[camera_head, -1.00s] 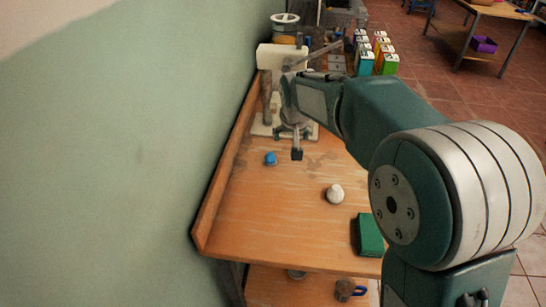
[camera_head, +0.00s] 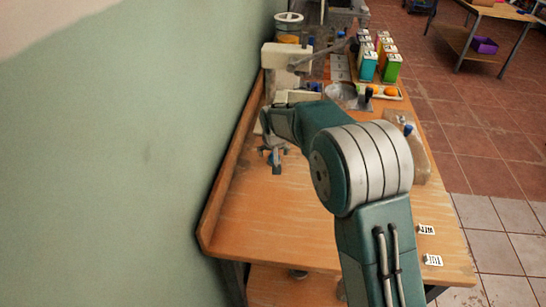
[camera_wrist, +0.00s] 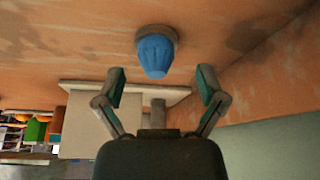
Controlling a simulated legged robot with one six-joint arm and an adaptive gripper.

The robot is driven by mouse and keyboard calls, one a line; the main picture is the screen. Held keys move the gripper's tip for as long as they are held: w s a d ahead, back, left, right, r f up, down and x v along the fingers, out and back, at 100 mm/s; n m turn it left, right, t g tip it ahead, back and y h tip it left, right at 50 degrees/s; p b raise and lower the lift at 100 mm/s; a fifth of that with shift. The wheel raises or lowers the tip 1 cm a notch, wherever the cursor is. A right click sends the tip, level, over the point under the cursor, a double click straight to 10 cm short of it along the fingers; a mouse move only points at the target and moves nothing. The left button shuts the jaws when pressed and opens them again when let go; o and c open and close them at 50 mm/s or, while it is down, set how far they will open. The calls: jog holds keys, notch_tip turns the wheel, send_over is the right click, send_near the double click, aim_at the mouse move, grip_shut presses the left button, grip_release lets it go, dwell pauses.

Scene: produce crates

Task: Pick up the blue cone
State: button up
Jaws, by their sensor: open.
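The blue cone (camera_wrist: 153,56) shows in the wrist view, with a grey-brown base against the wooden tabletop (camera_wrist: 60,40). It lies just ahead of my gripper (camera_wrist: 161,77), between the lines of its two spread fingers. The fingers are apart, and neither appears to touch the cone. In the head view my gripper (camera_head: 275,161) hangs low over the left part of the table. The cone cannot be clearly made out there, apparently hidden by the gripper.
A white-and-metal machine (camera_head: 285,57) stands behind my gripper. The table's raised wooden edge (camera_head: 225,165) and the green wall (camera_head: 110,160) are close on the left. Several coloured cartons (camera_head: 390,68) stand at the back.

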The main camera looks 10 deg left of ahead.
jog(key=shift+w+f, duration=0.25)
jog(key=shift+f, duration=0.35)
jog(key=shift+w+f, duration=0.1)
jog(key=shift+f, duration=0.1)
jog(key=shift+d, duration=0.15)
jog(key=shift+c, duration=0.6)
jog(key=c, duration=1)
